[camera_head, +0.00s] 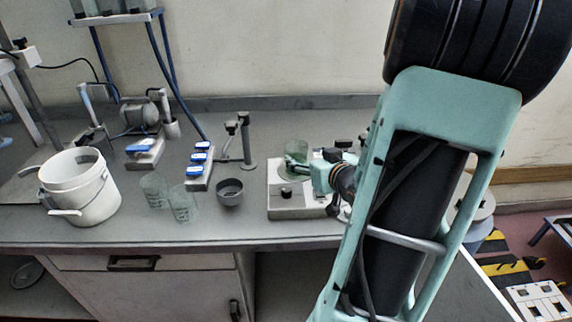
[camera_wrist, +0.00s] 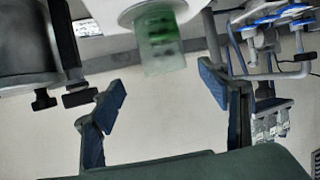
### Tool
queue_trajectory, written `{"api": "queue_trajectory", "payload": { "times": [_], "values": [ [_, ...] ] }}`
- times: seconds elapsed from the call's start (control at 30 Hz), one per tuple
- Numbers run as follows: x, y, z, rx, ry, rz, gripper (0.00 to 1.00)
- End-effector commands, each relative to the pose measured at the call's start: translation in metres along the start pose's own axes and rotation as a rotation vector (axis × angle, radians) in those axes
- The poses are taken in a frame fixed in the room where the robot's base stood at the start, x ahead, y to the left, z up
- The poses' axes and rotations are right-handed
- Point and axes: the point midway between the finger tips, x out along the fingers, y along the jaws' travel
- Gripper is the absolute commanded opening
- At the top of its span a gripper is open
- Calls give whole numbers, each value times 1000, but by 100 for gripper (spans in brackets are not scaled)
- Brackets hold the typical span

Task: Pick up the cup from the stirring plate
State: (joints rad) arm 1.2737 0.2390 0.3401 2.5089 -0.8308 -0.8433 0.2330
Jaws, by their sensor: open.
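The cup (camera_head: 296,150) is a clear greenish beaker standing upright on the stirring plate (camera_head: 292,206), a pale box near the bench's middle. In the wrist view the cup (camera_wrist: 160,42) shows upside down at the top, with green inside, against the plate's white round top (camera_wrist: 112,10). My gripper (camera_wrist: 163,92) is open and empty, its two blue-padded fingers spread apart. The cup lies ahead of the fingertips, roughly between their lines, and I see no contact. In the head view my gripper (camera_head: 318,174) is just right of the cup, partly hidden by my arm.
Two clear beakers (camera_head: 154,190) (camera_head: 182,204) and a dark grey bowl (camera_head: 229,192) stand to the left. A white bucket (camera_head: 82,213) stands further left. A post stand (camera_head: 246,145) is behind the bowl. The bench front (camera_head: 180,237) is mostly clear.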

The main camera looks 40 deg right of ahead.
Motion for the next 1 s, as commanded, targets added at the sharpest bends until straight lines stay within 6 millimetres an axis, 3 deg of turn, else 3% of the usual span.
{"api": "queue_trajectory", "payload": {
  "times": [0.23, 0.5, 0.77, 1.0],
  "values": [
    [0, -1, 17, 16, -17, -29, 69],
    [41, -3, 18, 16, -16, -31, 69],
    [60, -2, 20, 16, -17, -31, 69],
    [91, 0, 25, 16, -16, -31, 69]
  ]
}}
